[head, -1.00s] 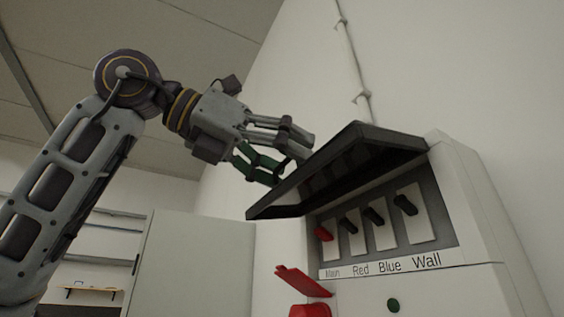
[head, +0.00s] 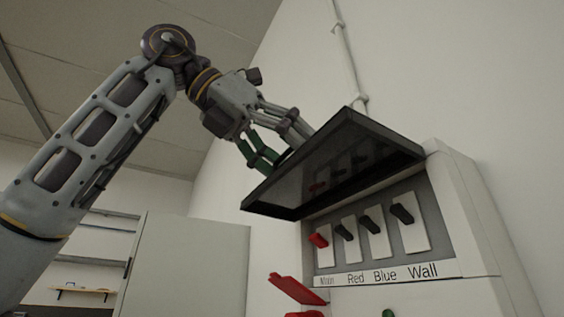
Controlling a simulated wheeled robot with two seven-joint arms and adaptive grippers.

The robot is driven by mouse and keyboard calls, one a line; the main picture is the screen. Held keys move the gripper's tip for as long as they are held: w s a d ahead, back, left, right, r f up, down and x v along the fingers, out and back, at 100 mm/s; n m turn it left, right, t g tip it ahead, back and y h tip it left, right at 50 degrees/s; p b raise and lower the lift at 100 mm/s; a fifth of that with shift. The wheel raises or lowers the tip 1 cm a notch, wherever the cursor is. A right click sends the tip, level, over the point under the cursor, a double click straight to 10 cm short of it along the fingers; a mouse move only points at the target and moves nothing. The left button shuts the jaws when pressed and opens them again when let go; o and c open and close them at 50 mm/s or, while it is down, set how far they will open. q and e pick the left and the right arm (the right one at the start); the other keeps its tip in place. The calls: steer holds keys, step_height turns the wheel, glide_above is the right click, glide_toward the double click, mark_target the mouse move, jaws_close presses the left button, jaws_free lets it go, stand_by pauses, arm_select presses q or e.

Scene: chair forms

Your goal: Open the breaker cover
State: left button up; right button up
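The breaker cover (head: 335,170) is a dark, see-through flap with a black frame, hinged along its top on the white breaker box (head: 470,200). It is swung up and outward, so the switches below it show. My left gripper (head: 290,150) is at the cover's upper left edge, with its fingers partly behind the cover. The fingers look spread apart, but their tips are hidden, so I cannot tell whether they grip the edge. My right gripper is not in view.
Under the cover are a red switch (head: 319,240) and several black switches (head: 373,223) above a label strip (head: 385,273). A raised red flap (head: 297,289) sits at the lower left. A grey cabinet (head: 192,265) stands behind at the left.

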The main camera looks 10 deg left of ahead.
arm_select(q)
steer(key=shift+d, duration=0.15)
stand_by(0.4)
steer(key=o, duration=1.2)
steer(key=shift+c, duration=0.2)
steer(key=shift+o, duration=0.2)
steer(key=shift+w+d, duration=0.15)
steer(key=shift+w, duration=0.05)
steer(key=v, duration=1.2)
steer(key=shift+w+d+r, duration=0.1)
